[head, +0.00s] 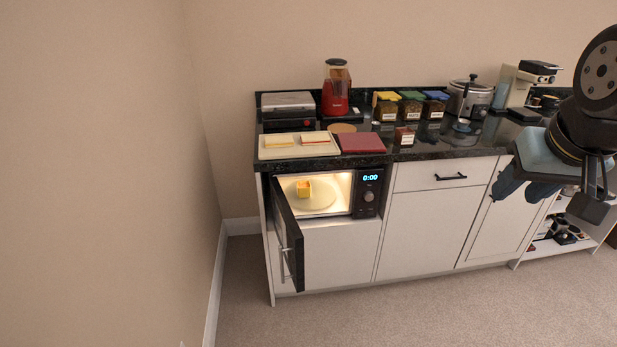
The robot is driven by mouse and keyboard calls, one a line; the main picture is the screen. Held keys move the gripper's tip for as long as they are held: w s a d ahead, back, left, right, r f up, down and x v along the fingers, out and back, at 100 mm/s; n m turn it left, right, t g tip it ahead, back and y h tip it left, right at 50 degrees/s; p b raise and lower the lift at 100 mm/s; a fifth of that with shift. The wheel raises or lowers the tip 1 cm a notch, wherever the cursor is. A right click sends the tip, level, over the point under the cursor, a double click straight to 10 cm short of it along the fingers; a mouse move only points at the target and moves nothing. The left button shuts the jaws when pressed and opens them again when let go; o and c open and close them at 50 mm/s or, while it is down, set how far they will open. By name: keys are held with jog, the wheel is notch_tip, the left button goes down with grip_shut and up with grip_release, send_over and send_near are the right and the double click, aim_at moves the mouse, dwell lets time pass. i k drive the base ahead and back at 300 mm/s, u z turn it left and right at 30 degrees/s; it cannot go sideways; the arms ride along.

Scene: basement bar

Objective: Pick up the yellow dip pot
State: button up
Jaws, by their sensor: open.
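The yellow dip pot (304,189) stands on the pale round turntable (322,197) inside the lit microwave (367,193). It is small and toward the left of the cavity. The microwave's dark door (287,229) is swung open toward me on the left side. My gripper (553,190) is at the right of the view, in front of the cabinets and far from the pot. It is open, and I see nothing between its fingers.
The counter above the microwave holds a tray (262,152) with two sandwiches, a red board (361,143), a red blender (336,95), lidded jars (411,107) and a slow cooker (470,98). A wall (110,170) is close on the left. The carpet (400,310) in front is clear.

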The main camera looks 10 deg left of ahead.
aim_at(303, 186)
jog(key=z, duration=0.2)
jog(key=i, duration=0.65)
jog(key=u, duration=2.15)
jog(key=i, duration=0.45)
jog(key=z, duration=0.25)
